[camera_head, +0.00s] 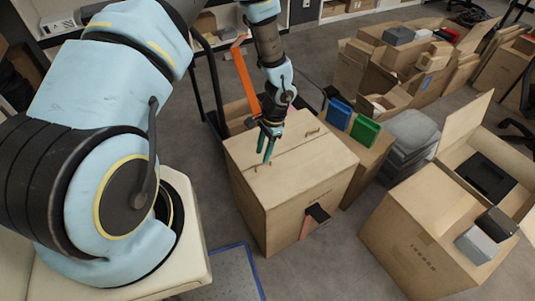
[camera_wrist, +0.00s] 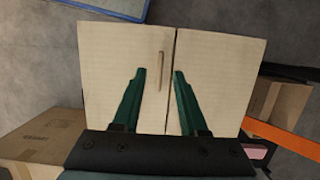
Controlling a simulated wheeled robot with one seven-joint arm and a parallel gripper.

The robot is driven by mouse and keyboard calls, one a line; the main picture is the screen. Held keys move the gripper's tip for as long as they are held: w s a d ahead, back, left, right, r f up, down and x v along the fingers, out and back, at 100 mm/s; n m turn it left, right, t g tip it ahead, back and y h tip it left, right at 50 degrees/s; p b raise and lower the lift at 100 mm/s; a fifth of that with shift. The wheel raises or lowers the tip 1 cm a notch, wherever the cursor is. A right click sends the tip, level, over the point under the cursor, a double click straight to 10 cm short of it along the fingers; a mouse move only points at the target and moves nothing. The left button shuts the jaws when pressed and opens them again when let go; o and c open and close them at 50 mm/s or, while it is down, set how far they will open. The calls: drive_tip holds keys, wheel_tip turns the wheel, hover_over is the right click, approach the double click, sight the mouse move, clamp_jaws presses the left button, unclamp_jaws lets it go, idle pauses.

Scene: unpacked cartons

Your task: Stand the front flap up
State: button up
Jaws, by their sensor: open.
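The carton (camera_head: 280,200) stands upright in the middle of the head view, its top flaps lying flat with a seam between them. In the wrist view the two flaps show side by side, the left flap (camera_wrist: 118,60) bearing a small tan strip (camera_wrist: 160,70) and the right flap (camera_wrist: 220,80) plain where seen. My gripper (camera_head: 268,158) is over the carton top, fingers pointing down. In the wrist view its two green fingers (camera_wrist: 158,72) are apart with nothing between them, spanning the seam. I cannot tell whether the fingertips touch the cardboard.
An orange bar (camera_head: 245,80) rises behind the carton at the left. Blue and green bins (camera_head: 364,131) sit on a box behind right. Another open carton (camera_head: 420,225) stands at right with a grey box (camera_head: 476,244). A blue-edged mat (camera_head: 225,275) lies in front.

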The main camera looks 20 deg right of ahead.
drive_tip(key=shift+f+b, duration=2.15)
drive_tip(key=shift+f, duration=1)
drive_tip(key=shift+c, duration=0.4)
drive_tip(key=shift+a, duration=0.1)
clamp_jaws()
